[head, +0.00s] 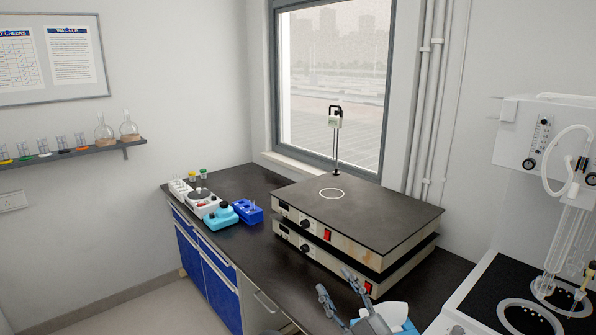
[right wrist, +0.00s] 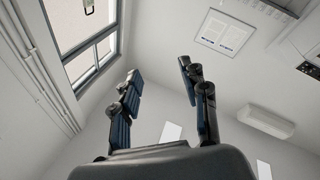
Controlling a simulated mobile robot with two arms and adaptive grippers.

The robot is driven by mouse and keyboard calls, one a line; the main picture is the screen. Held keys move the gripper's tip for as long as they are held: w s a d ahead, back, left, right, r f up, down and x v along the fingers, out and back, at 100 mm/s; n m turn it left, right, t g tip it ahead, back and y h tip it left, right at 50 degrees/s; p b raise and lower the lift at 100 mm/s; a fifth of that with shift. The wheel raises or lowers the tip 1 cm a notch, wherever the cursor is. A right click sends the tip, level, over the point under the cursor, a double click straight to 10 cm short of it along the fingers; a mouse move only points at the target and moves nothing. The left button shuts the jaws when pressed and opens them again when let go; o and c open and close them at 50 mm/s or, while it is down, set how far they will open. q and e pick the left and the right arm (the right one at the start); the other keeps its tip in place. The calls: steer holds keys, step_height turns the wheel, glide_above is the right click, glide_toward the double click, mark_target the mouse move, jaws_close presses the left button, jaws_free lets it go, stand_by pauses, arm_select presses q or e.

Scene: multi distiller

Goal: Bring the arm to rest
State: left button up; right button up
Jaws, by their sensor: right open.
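My right gripper (head: 342,287) shows at the bottom of the head view, in front of the stacked hot plates and over the front part of the dark bench. Its two fingers are spread apart with nothing between them. In the right wrist view the right gripper (right wrist: 163,95) points up toward the upper walls and ceiling, open and empty. My left gripper is not in the head view.
Two stacked hot plates (head: 365,208) stand on the dark bench (head: 235,183). Small blue and white devices (head: 220,215) stand left of them. Glass apparatus (head: 570,230) is at the right. A shelf (head: 70,153) with glassware hangs on the left wall. Floor shows at lower left.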

steer(key=s+d+f+m+g+h, duration=0.4)
steer(key=s+d+f+m+h, duration=0.15)
steer(key=f, duration=0.35)
steer(key=s+d+f+m+g+h, duration=0.3)
steer(key=s+d+f+m+h, duration=0.1)
steer(key=s+d+f, duration=0.3)
steer(key=s+f+g, duration=0.4)
steer(key=s, duration=0.6)
steer(key=s+f+g, duration=0.4)
steer(key=s+f, duration=0.1)
steer(key=s, duration=0.6)
step_height(320, 180, down, 27)
steer(key=s+g, duration=0.1)
steer(key=g, duration=0.1)
steer(key=s+d+f, duration=0.3)
steer(key=s+f, duration=1.2)
steer(key=s, duration=0.1)
steer(key=shift+f+n+g+y+b, duration=0.35)
steer(key=shift+g, duration=0.05)
